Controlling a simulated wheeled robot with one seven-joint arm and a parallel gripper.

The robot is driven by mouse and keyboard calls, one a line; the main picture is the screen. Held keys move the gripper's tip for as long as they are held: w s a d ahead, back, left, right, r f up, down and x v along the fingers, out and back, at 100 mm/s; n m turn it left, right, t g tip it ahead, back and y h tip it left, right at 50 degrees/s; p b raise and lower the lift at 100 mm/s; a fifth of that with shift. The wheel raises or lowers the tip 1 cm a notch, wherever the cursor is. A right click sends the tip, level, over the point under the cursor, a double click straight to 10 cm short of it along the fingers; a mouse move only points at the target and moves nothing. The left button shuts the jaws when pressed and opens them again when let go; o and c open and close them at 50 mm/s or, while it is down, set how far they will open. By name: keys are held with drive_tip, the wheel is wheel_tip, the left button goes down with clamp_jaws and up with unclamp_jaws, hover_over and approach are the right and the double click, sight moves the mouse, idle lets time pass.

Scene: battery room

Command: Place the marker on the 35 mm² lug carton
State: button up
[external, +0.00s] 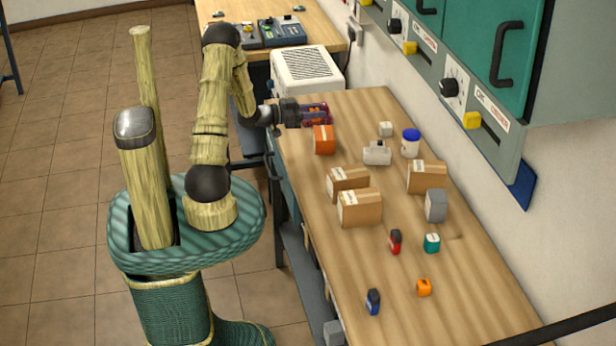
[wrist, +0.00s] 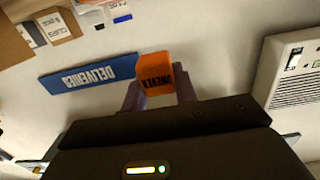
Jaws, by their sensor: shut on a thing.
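My gripper (external: 316,114) reaches in from the left over the far end of the bench in the external view. In the wrist view my gripper (wrist: 160,97) is shut on a small orange block with dark lettering, which I take as the marker (wrist: 154,72). Brown cartons stand on the bench: one (external: 343,178) behind another (external: 362,208), and one (external: 429,177) at the right. Their labels are too small to read, so I cannot tell which is the 35 mm² lug carton.
A white jar with a blue lid (external: 410,143), a grey block (external: 436,206) and several small coloured blocks share the bench (external: 458,290). Cabinets (external: 563,60) overhang the wall side.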

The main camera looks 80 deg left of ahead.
sight(315, 134)
drive_tip(key=shift+f, duration=0.45)
drive_tip(key=shift+f, duration=2.1)
drive_tip(key=shift+f, duration=0.15)
drive_tip(key=o, duration=1)
drive_tip(key=shift+o, duration=0.2)
